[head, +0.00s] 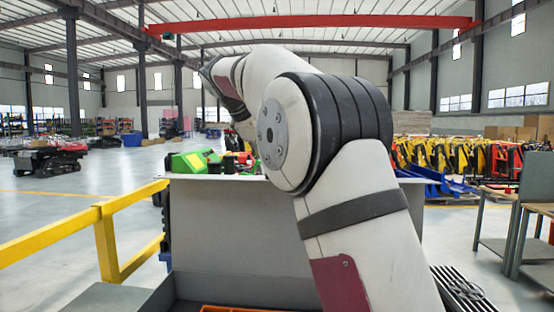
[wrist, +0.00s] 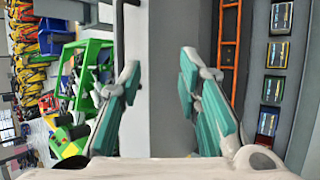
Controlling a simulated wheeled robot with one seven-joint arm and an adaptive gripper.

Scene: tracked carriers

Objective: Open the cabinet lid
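The cabinet lid appears to be the plain grey panel (head: 235,225), which stands upright behind my arm in the head view. Its top edge is level and its right part is hidden by my arm. In the wrist view a grey panel (wrist: 170,125) runs between the fingers. My gripper (wrist: 159,72) is open, with its two teal fingers well apart and nothing between them. I cannot tell whether a finger touches the panel. In the head view the fingers cannot be made out beyond the raised arm.
In the wrist view an orange rack (wrist: 229,50) and several dark labelled boxes (wrist: 278,53) lie to the right of the panel. A green-framed machine (wrist: 85,75) is on the left. A yellow railing (head: 105,240) stands left and a workbench (head: 500,225) right in the head view.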

